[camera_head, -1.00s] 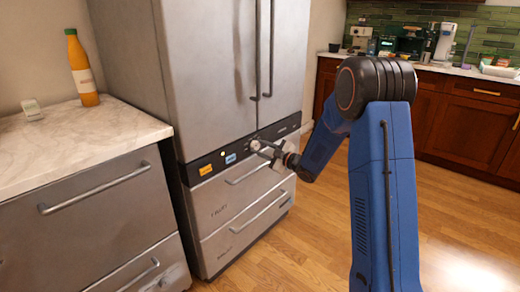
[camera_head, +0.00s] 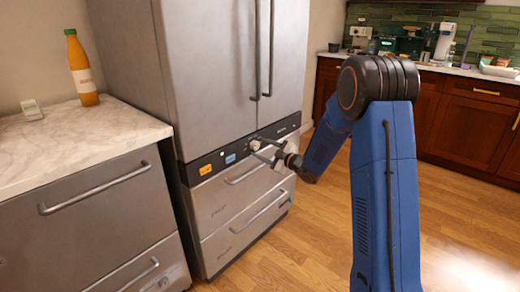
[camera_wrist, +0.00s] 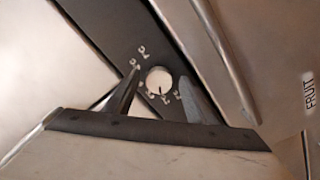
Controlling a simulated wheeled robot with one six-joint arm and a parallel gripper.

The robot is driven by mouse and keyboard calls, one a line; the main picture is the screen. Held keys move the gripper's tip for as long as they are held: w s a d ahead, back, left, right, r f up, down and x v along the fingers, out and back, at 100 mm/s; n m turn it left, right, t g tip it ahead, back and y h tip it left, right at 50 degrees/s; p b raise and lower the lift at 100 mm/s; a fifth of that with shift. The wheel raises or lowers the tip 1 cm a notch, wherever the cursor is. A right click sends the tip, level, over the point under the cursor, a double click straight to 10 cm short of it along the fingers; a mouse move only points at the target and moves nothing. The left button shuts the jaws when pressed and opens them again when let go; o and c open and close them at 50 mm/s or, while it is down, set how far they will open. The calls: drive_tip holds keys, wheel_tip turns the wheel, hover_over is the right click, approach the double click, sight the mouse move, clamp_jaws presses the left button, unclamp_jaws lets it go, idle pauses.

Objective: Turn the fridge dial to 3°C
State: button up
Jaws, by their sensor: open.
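The fridge (camera_head: 215,85) is a tall steel unit with a black control strip across its middle. The dial (camera_wrist: 159,80) is a small round pale knob on that strip, with a dark mark near its lower edge and small printed figures around it, too blurred to read. In the head view the dial (camera_head: 255,144) is at the tip of my gripper (camera_head: 264,151). In the wrist view my gripper (camera_wrist: 160,92) is open, with one finger to the left of the dial and one to the right. I cannot tell whether either finger touches it.
Fridge drawers with bar handles (camera_head: 245,174) lie just below the strip. A marble counter (camera_head: 75,143) with an orange bottle (camera_head: 82,70) and a small white device (camera_head: 32,110) stands at left. Wooden floor (camera_head: 300,245) is clear in front. Wooden cabinets are at back right.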

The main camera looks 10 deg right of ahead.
drive_tip(key=v, duration=1.6)
drive_tip(key=shift+s, duration=0.25)
drive_tip(key=shift+d, duration=0.15)
drive_tip(key=shift+r, duration=0.1)
drive_tip(key=s+d+r+m+g+h, duration=0.2)
drive_tip(key=s+d+r+m+h, duration=0.3)
drive_tip(key=s+r+m+h, duration=0.45)
drive_tip(key=s+a+f+m+g, duration=0.1)
drive_tip(key=s+a+m+g, duration=0.1)
drive_tip(key=s, duration=0.9)
drive_tip(key=s+a+f+m+g, duration=0.2)
drive_tip(key=s+a+g, duration=0.1)
drive_tip(key=s, duration=0.8)
drive_tip(key=s+a+f+m+g+h, duration=0.1)
drive_tip(key=s+a+m+g, duration=0.1)
drive_tip(key=s, duration=0.9)
drive_tip(key=shift+s+a+f+m+g, duration=0.2)
drive_tip(key=shift+a+f+m+g, duration=0.2)
drive_tip(key=shift+a, duration=0.3)
